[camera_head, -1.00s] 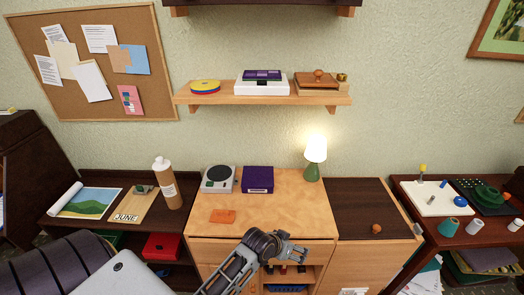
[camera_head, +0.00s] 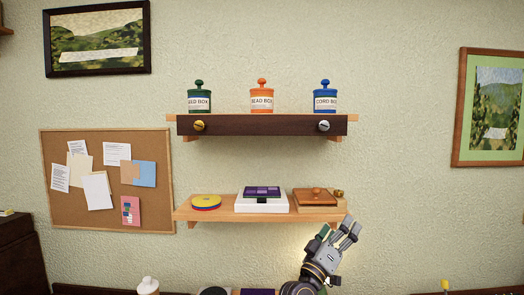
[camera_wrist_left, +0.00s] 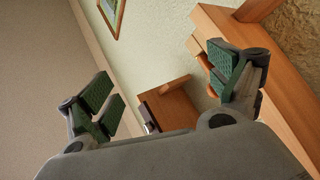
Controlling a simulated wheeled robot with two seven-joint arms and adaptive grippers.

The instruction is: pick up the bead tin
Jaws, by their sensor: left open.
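The bead tin is an orange lidded tin (camera_head: 262,97) with a white label that seems to read BEAD BOX. It stands upright in the middle of the upper shelf in the head view. My left gripper (camera_head: 338,232) is at the right end of the lower shelf, well below and to the right of the tin. Its fingers are apart. In the left wrist view the open gripper (camera_wrist_left: 165,82) has nothing between its green pads. The tin cannot be made out there. My right gripper is not in view.
A green tin (camera_head: 199,99) and a blue tin (camera_head: 325,98) flank it on the upper shelf (camera_head: 225,117), which has a dark front with two knobs (camera_head: 199,126). The lower shelf (camera_head: 222,213) holds discs, a white box and a wooden box (camera_head: 312,198) near my gripper.

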